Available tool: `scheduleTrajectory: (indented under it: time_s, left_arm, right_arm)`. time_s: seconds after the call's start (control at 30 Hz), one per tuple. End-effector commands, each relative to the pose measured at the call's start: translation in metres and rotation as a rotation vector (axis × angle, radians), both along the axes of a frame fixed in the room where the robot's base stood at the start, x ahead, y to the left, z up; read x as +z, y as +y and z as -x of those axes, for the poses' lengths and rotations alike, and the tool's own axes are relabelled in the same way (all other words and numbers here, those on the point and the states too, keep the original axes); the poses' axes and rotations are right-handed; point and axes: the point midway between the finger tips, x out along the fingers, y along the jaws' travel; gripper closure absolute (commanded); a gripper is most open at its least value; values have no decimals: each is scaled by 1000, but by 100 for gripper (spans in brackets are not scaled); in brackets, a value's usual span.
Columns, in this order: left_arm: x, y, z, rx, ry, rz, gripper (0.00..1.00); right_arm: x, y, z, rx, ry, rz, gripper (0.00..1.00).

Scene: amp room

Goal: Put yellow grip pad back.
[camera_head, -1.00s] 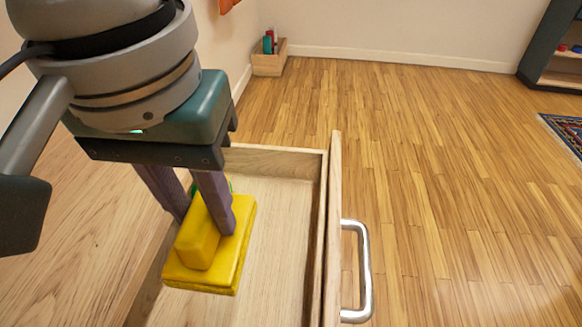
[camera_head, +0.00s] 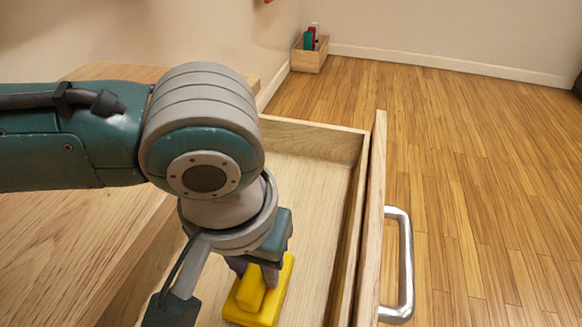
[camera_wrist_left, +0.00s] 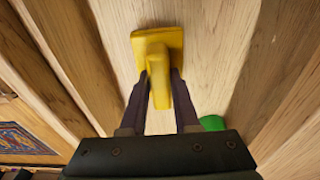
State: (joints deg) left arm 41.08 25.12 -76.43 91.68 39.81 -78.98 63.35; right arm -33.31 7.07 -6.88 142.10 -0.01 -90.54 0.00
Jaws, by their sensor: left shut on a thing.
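The yellow grip pad (camera_head: 269,303) has a flat base and a raised block handle. It is inside the open wooden drawer (camera_head: 312,186), low near the drawer floor; I cannot tell whether it touches the floor. My left gripper (camera_head: 257,276) is shut on its handle, pointing down from above. In the left wrist view the two dark fingers (camera_wrist_left: 160,98) flank the handle of the yellow pad (camera_wrist_left: 156,48). Part of the pad is hidden behind my left gripper in the head view. My right gripper is not in view.
A green object (camera_wrist_left: 212,123) lies beside the right finger in the left wrist view. The drawer front carries a metal handle (camera_head: 404,262). A wooden cabinet top (camera_head: 60,250) is on the left. A small wooden box (camera_head: 309,60) stands by the far wall; the floor between is clear.

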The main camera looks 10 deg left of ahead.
Motion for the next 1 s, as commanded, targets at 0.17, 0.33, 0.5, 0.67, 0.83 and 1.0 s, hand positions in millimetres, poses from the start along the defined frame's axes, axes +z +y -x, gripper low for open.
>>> scheduleTrajectory:
  time_s: [0.17, 0.33, 0.5, 0.67, 0.83, 1.0]
  left_arm:
    - [-20, -1, 0, -1, -1, 2, 100]
    - [-19, -1, 0, -1, -1, 2, 100]
    - [-22, 0, 0, 0, 0, 1, 68]
    - [-22, 0, 0, 0, 0, 1, 50]
    - [-22, 0, 0, 0, 0, 1, 40]
    - [-21, 0, 0, 0, -1, 1, 40]
  right_arm:
    - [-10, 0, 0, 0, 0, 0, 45]
    - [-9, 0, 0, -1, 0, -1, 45]
    - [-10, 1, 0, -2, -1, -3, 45]
    - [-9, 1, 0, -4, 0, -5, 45]
    - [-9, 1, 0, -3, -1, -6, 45]
    - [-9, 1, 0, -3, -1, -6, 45]
